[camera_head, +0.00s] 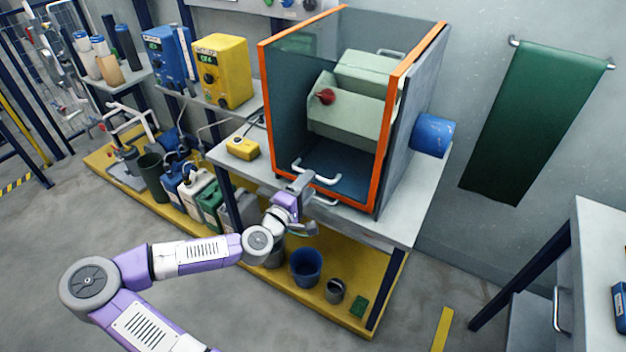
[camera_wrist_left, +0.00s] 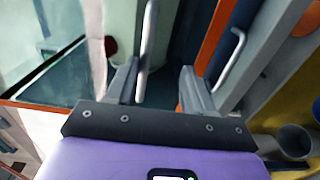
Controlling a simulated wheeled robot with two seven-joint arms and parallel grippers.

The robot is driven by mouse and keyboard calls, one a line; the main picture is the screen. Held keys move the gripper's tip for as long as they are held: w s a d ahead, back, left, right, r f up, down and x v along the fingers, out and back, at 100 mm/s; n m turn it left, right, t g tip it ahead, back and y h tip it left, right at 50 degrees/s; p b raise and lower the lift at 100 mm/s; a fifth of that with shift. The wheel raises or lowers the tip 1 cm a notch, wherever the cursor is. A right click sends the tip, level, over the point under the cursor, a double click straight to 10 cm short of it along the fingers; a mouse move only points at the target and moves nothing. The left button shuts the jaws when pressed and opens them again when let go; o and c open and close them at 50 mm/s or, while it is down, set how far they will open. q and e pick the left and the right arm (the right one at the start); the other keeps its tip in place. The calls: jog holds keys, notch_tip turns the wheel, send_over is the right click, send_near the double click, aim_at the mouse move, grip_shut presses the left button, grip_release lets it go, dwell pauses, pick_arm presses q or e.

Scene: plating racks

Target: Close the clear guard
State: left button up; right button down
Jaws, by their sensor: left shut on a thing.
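The clear guard (camera_head: 290,130) is a see-through, dark-tinted part of the orange-edged cabinet on the bench. A white bar handle (camera_head: 317,174) sits low on the cabinet's front, just above the bottom orange edge. My left gripper (camera_head: 301,184) is at this handle. I cannot tell where the front pane's edges lie. My right gripper is not in view.
A second white handle (camera_head: 322,201) is just below the orange edge; it also shows in the left wrist view (camera_wrist_left: 232,58). Inside the cabinet are a pale green box (camera_head: 345,118) and a red knob (camera_head: 326,97). Containers stand on the yellow shelf (camera_head: 325,313) below.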

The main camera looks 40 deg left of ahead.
pick_arm(q)
jog(key=s, duration=0.4)
jog(key=shift+s+d, duration=0.1)
jog(key=shift+d, duration=0.3)
